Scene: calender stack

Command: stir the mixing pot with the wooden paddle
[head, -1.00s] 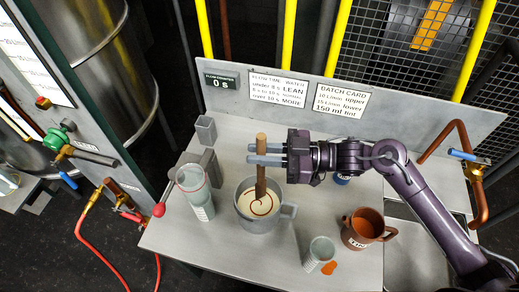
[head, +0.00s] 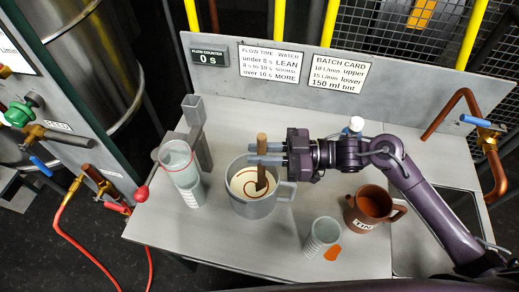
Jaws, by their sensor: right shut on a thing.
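The grey mixing pot (head: 256,207) stands on the bench in the head view, with a handle on its right. It holds a cream liquid with a red-brown swirl. The brown wooden paddle (head: 261,150) stands nearly upright in the pot, its lower end in the liquid near the right inner side. My right gripper (head: 268,154) comes in from the right and is shut on the upper part of the paddle, above the pot. My left gripper is not in view.
A clear measuring vessel (head: 181,172) and a grey square-tube stand (head: 196,125) are left of the pot. A panel with cards (head: 340,72) closes the back.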

